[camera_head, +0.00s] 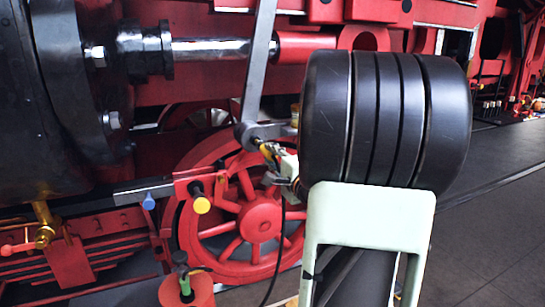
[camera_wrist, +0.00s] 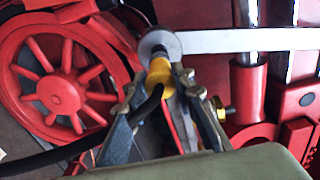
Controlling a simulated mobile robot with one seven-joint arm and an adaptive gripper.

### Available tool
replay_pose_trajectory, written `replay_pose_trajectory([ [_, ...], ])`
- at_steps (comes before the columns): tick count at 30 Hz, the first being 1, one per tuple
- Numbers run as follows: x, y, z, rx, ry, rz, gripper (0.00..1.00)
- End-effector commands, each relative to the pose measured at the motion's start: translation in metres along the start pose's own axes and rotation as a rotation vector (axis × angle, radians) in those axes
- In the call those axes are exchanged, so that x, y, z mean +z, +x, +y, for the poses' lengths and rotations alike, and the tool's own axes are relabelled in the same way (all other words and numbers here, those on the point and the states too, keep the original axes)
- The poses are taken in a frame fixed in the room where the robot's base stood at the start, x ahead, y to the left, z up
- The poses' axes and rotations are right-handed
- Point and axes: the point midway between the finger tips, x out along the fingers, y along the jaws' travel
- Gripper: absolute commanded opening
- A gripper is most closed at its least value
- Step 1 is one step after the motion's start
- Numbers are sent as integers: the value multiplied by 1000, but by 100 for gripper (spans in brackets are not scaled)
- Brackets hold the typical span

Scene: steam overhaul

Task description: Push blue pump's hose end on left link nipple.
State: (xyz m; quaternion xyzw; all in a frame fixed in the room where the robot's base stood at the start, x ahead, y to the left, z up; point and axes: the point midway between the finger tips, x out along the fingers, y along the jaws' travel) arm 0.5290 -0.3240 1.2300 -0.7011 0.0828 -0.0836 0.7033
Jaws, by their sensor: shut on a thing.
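My gripper (camera_wrist: 168,82) is shut on a yellow hose end (camera_wrist: 158,76). A black hose (camera_wrist: 140,108) bends away from it to the left in the wrist view. The black hose (camera_head: 281,230) hangs below. No blue pump is clearly visible.
Behind is a red spoked wheel (camera_head: 258,222). Left of my gripper are a yellow knob (camera_head: 201,205) and a blue knob (camera_head: 149,201) on a bracket. Dark floor is clear at right.

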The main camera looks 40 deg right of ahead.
Motion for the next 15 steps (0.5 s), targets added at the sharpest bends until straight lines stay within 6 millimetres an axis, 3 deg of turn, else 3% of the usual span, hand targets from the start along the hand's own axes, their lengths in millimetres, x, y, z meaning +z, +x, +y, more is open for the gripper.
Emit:
replay_pose_trajectory([
  [15,0,14,0,0,2,-1,0],
])
